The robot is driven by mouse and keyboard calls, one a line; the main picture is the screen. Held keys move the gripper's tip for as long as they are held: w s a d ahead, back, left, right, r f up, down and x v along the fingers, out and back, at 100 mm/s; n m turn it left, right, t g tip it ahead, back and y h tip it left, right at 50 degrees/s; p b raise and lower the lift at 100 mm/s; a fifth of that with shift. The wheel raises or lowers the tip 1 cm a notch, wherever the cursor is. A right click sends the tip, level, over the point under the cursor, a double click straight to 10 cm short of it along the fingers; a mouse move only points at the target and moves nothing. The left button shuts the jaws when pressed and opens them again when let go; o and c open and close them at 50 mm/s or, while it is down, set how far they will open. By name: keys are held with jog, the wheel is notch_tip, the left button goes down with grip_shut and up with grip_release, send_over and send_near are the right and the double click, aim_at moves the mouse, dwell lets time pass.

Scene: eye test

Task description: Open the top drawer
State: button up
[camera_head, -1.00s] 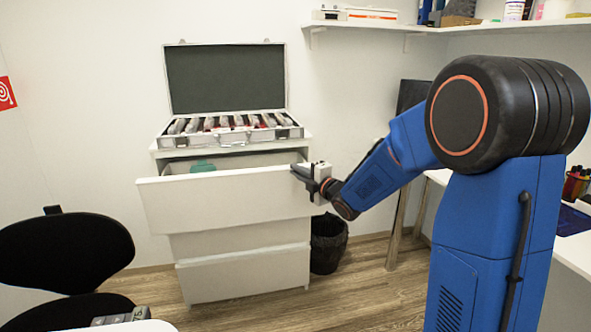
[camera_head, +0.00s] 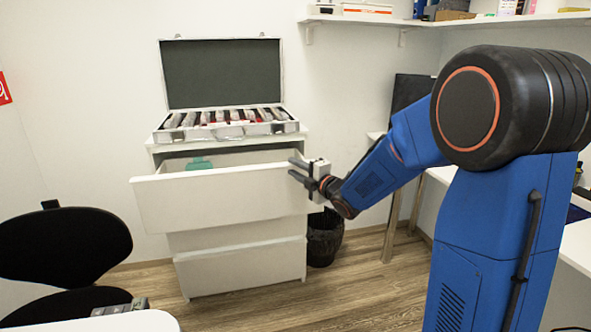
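The white top drawer (camera_head: 220,201) of the cabinet is pulled out, with its front panel standing well forward of the cabinet body. The drawer's inside shows, and a green item (camera_head: 199,163) lies in it. My gripper (camera_head: 296,170) is at the upper right end of the drawer front. Its two dark fingers are spread apart and hold nothing that I can see. Whether a finger still touches the panel's edge cannot be told.
An open case (camera_head: 230,131) with several items stands on the cabinet. The lower drawers (camera_head: 240,268) look shut. A black bin (camera_head: 325,238) stands right of the cabinet, and a black chair (camera_head: 65,245) at the left. Wood floor (camera_head: 350,290) is free in front.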

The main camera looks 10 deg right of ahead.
jog(key=shift+s, duration=0.1)
jog(key=v, duration=1.7)
jog(key=shift+s+d, duration=0.1)
jog(key=shift+d, duration=0.05)
jog(key=s+d+f+m+g+h, duration=0.3)
jog(key=s+d+m+g+h, duration=0.25)
jog(key=s+m+h, duration=0.65)
jog(key=s+a+f+m+g+y, duration=0.2)
jog(key=s+m, duration=0.3)
jog(key=s, duration=0.4)
jog(key=s+a+f+m+g+y, duration=0.3)
jog(key=s+a+m+g, duration=0.1)
jog(key=s, duration=0.6)
jog(key=shift+s+f+m, duration=0.2)
jog(key=shift+s+m, duration=0.15)
jog(key=shift+m, duration=0.35)
